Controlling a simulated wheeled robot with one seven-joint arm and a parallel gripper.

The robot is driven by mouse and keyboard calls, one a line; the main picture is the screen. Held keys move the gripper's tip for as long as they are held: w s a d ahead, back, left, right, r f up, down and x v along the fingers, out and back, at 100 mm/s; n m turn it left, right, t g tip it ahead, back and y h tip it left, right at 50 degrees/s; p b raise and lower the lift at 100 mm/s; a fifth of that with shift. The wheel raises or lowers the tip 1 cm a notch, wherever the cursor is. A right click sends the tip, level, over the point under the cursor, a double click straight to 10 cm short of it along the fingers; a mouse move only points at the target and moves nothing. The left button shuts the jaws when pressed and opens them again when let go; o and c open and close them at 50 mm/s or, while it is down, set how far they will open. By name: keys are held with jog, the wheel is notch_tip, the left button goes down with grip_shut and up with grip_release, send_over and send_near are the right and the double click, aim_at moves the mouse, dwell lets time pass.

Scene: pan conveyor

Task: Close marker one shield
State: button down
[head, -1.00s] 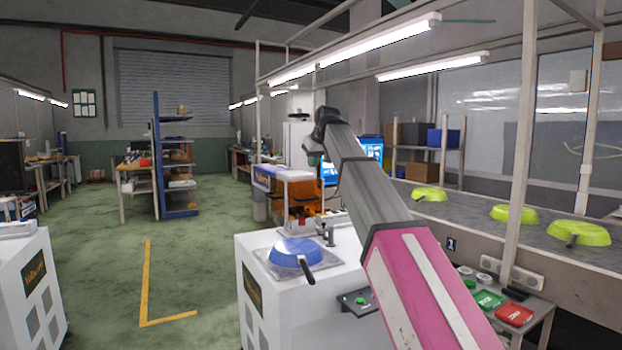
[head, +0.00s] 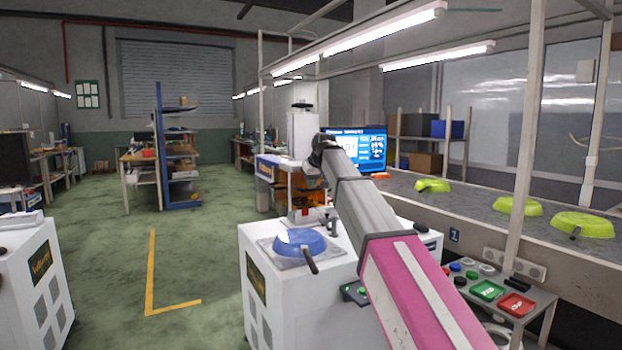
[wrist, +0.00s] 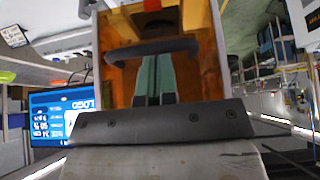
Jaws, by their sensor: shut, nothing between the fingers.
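Marker one's amber see-through shield (head: 266,195) shows at the machine behind the white cabinet in the head view, partly hidden by my arm. In the wrist view, amber panels (wrist: 203,45) stand in a pale frame, with a dark bar handle (wrist: 152,49) across the upper middle. My gripper (wrist: 156,62) is shut and empty, with its fingers pointing at the handle. The fingertips look close to the handle or at it; whether they touch I cannot tell. In the head view my arm hides the gripper.
A blue pan (head: 299,242) sits on a plate on the white cabinet (head: 300,290). A lit screen (head: 362,150) stands right of the machine. Several green pans, one of them nearest (head: 583,225), lie on the conveyor.

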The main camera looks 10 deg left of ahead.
notch_tip(320, 180, down, 14)
dwell(0.7)
